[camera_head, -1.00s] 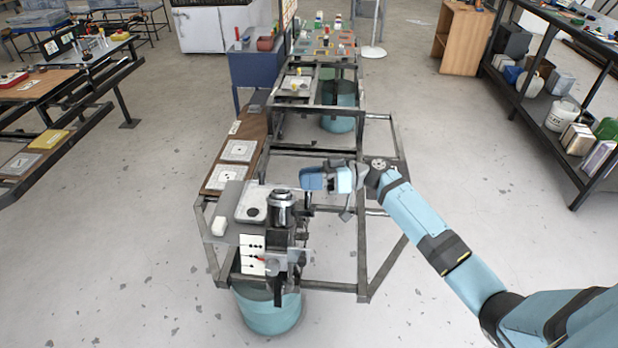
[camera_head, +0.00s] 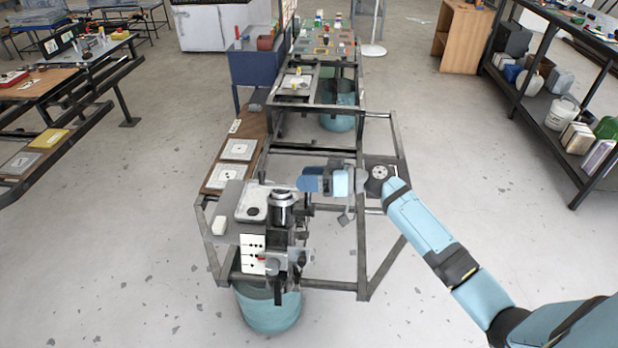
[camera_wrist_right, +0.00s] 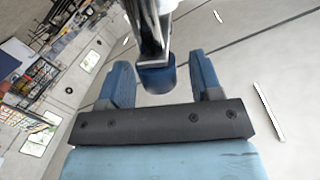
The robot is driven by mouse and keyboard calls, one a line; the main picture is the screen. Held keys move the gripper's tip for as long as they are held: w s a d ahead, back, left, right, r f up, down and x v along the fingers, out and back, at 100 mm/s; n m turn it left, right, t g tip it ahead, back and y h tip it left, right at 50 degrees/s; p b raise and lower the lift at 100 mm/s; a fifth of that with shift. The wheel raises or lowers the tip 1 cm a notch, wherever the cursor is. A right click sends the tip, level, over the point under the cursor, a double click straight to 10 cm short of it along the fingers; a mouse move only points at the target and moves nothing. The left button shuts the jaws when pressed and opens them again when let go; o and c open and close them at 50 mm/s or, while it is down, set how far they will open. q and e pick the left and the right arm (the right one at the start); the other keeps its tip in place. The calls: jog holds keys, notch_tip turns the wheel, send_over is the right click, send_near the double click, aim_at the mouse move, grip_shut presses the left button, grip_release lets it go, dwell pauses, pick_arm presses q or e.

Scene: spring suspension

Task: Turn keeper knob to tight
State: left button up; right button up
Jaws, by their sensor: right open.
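The spring suspension apparatus stands on the near end of the metal frame, with a shiny metal cylinder (camera_head: 281,203) on top and a white panel with black dots (camera_head: 252,251) on its front. My right gripper (camera_head: 306,182) is behind and right of the cylinder. In the right wrist view, the open right gripper (camera_wrist_right: 163,72) has a dark blue round knob (camera_wrist_right: 157,79) between its two blue fingers. The knob sits on the end of a metal post, with gaps visible on both sides. I cannot tell its setting. My left gripper is out of view.
Brown boards with white square plates (camera_head: 237,150) lie behind the apparatus on the left. The dark metal frame (camera_head: 362,240) runs under and right of it, with a teal drum (camera_head: 270,311) below. A loaded shelf (camera_head: 545,90) stands far right. The floor between is clear.

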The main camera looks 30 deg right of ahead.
jog(key=b+v, duration=0.2)
jog(key=v, duration=1.2)
jog(key=shift+w, duration=0.1)
